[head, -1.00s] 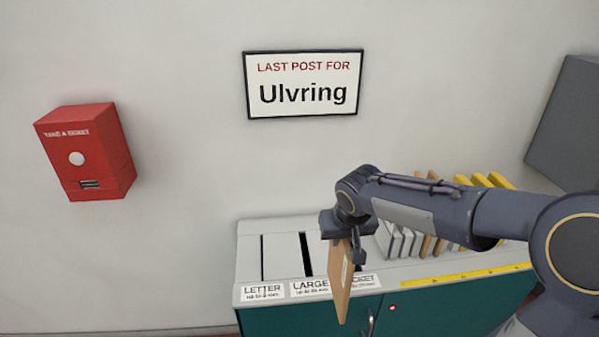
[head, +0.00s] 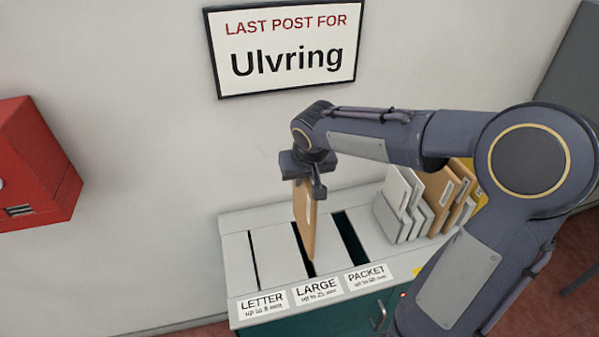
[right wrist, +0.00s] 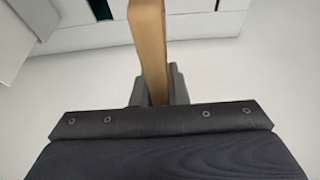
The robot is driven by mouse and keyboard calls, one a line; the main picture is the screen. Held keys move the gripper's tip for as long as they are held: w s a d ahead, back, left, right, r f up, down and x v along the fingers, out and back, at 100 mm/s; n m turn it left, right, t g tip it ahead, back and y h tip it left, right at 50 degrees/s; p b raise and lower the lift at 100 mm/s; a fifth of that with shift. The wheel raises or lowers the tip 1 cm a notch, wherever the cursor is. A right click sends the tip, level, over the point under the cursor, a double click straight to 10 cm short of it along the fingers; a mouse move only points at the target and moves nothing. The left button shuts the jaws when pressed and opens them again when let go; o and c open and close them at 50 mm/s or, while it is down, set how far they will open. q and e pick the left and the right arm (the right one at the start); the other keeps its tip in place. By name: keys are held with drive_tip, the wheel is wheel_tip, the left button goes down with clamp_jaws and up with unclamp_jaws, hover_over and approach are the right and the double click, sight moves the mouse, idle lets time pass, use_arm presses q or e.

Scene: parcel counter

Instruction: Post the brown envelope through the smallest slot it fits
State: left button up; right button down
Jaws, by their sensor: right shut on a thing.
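My right gripper (head: 307,184) is shut on the brown envelope (head: 304,222), which hangs edge-up below it. In the right wrist view the envelope (right wrist: 149,45) stands between the fingers (right wrist: 155,88). The envelope's lower end is over the LARGE slot (head: 298,238), the middle of three slots in the counter top; I cannot tell whether its tip has entered. The thin LETTER slot (head: 253,260) is to the left and the wider PACKET slot (head: 351,240) to the right. My left gripper is not in view.
White, brown and yellow envelopes (head: 437,195) stand in a row right of the slots. A red ticket box (head: 35,165) and a sign reading Ulvring (head: 285,55) are on the wall. The counter top (head: 236,250) is clear left of the LETTER slot.

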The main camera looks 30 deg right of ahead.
drive_tip(key=shift+f+b, duration=3.05)
drive_tip(key=shift+f, duration=1.45)
drive_tip(key=shift+f+b, duration=1.35)
drive_tip(key=shift+b, duration=0.1)
drive_tip(key=c, duration=1.3)
unclamp_jaws()
drive_tip(key=shift+c, duration=0.2)
drive_tip(key=v, duration=0.8)
drive_tip(key=shift+f, duration=0.1)
